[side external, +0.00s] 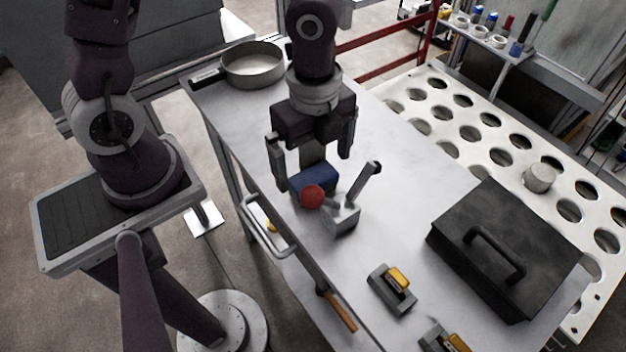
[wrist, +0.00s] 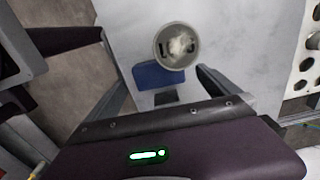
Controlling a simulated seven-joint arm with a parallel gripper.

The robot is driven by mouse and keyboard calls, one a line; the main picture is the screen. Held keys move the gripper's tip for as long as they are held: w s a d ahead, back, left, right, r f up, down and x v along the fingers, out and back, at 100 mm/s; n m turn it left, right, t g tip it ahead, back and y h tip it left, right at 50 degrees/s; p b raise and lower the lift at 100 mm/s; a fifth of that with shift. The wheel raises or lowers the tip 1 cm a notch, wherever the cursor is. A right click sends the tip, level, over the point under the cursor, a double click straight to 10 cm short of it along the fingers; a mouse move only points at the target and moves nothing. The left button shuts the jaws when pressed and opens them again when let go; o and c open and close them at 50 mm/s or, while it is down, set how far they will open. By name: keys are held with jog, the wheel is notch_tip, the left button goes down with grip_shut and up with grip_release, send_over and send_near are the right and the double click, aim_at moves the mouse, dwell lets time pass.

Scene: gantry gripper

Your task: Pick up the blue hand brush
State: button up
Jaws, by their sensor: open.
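The blue hand brush (side external: 316,180) lies on the grey table, below and between the fingers of my gripper (side external: 312,172). It also shows in the wrist view as a dark blue block (wrist: 158,76). My gripper is open, with one finger on each side of the brush. In the side view a red round thing (side external: 312,196) overlaps the brush's near side. In the wrist view a grey disc with dark marks (wrist: 176,46) covers part of the brush's upper edge. I cannot tell whether these are one object or whether the fingers touch anything.
A grey block with a dark upright handle (side external: 343,218) stands close right of the brush. A black toolbox (side external: 505,245), small yellow-topped blocks (side external: 393,290) and a pan (side external: 253,65) share the table (side external: 400,180). The table's left edge and a rail (side external: 268,232) are close by.

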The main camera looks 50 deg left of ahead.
aim_at(313, 176)
notch_tip(313, 176, down, 4)
jog(key=shift+s+f, duration=0.1)
jog(key=shift+s, duration=0.05)
jog(key=c, duration=1.4)
notch_tip(313, 176, up, 10)
jog(key=shift+r, duration=0.15)
jog(key=shift+c, duration=0.2)
